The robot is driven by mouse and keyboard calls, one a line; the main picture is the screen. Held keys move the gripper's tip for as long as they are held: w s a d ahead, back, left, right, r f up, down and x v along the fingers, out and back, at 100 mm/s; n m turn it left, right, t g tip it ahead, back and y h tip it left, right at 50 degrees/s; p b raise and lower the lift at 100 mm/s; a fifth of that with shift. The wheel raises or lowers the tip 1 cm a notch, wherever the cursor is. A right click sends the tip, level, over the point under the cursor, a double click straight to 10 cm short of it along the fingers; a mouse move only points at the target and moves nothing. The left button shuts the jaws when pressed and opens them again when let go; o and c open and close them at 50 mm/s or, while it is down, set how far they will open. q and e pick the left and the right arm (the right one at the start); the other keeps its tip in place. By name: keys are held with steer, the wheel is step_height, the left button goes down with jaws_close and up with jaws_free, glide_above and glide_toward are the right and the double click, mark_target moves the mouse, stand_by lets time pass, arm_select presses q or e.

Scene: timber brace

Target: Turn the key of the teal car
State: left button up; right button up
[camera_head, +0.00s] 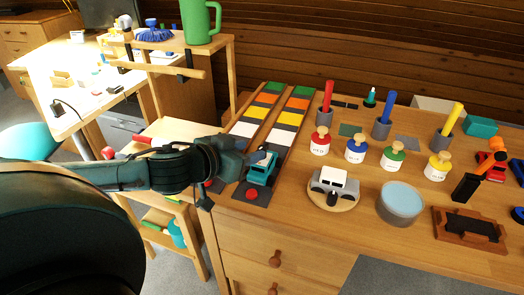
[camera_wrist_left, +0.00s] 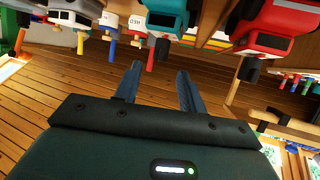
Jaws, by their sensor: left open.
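The teal car (camera_head: 261,170) stands at the near end of a dark strip with coloured patches, next to a red round button (camera_head: 251,194). My left gripper (camera_head: 262,157) is open beside the car in the head view, with its tips close to the car's top. In the left wrist view the teal car (camera_wrist_left: 166,18) is at the top edge, and my spread, empty fingers (camera_wrist_left: 157,78) point toward it. A small dark part (camera_wrist_left: 160,47) sticks out from the car; I cannot tell whether it is the key. My right gripper is not in view.
A red car (camera_wrist_left: 270,22) stands beside the teal one. A white-and-grey car (camera_head: 335,182) sits on a round wooden base to the right. Knobbed jars (camera_head: 355,150), a grey round tub (camera_head: 400,203) and cups with coloured rods stand farther right. A green mug (camera_head: 200,22) stands on a raised shelf.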

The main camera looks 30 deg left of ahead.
mark_target(261, 148)
arm_select(q)
steer(key=shift+x, duration=3)
steer(key=shift+c, duration=0.2)
jaws_close()
